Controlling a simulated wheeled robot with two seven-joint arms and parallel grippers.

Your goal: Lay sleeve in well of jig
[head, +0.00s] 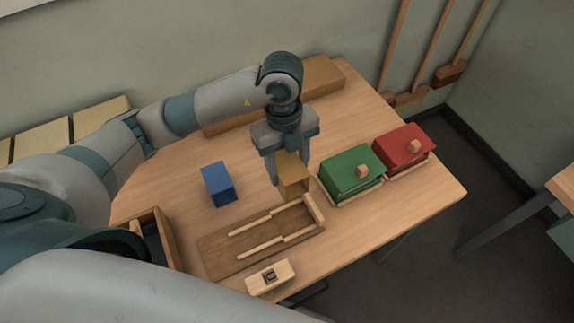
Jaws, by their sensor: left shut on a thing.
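My left gripper (289,170) points down and is shut on a mustard-yellow, box-shaped piece, which looks like the sleeve (294,183). The sleeve is over the far right part of the jig (222,253), a brown board with pale rails and a raised block at its right end. I cannot tell whether the sleeve touches the jig or hangs just above it. My right gripper is not in view.
A blue block (217,184) stands left of the gripper. Green (350,170) and red (402,146) lidded boxes stand at the right. A small pale block with a square hole (270,277) lies at the front edge. An open wooden box (168,237) is at left.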

